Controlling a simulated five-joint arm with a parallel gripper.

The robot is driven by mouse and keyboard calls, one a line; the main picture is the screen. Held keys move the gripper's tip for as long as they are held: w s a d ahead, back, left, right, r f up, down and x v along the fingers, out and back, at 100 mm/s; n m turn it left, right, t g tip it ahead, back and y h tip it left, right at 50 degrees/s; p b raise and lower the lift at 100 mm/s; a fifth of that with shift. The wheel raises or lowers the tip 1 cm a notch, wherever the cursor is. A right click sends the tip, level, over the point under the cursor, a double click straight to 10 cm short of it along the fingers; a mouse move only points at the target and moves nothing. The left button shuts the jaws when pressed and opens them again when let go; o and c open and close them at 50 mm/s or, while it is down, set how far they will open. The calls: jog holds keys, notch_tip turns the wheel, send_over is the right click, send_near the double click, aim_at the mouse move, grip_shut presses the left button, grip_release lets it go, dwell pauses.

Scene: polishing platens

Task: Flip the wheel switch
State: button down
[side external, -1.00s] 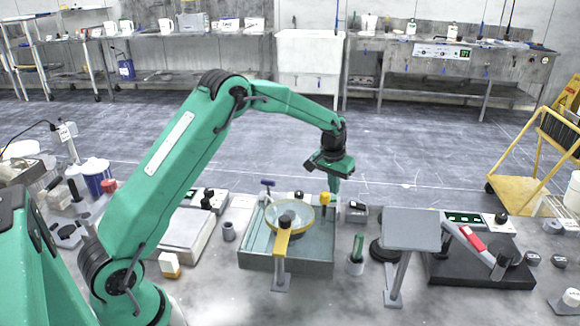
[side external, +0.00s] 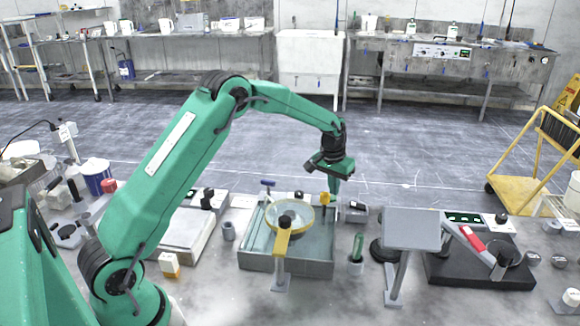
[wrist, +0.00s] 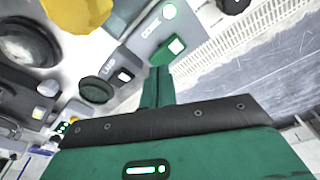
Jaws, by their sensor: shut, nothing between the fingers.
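My gripper (side external: 334,187) points down just behind the right back corner of the polishing basin. Its fingers are closed together and hold nothing. In the wrist view the shut fingers (wrist: 157,88) reach toward a grey switch panel with a green-and-white rocker (wrist: 176,46). A dark round knob (wrist: 97,90) is on the left of that view. The basin (side external: 300,262) holds a round platen with a yellow rim (side external: 303,228). I cannot tell for certain which control is the wheel switch, or whether the fingertips touch the panel.
A yellow arm on a post (side external: 283,241) stands at the basin's front. A small box (side external: 355,212) sits just right of the basin. A grey plate on a stand (side external: 411,229) and a black base with a red-handled lever (side external: 471,238) are farther right.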

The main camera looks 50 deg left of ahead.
aim_at(333, 198)
jog(key=shift+f, duration=0.8)
dwell(0.7)
jog(key=shift+r, duration=3.55)
jog(key=shift+r, duration=0.1)
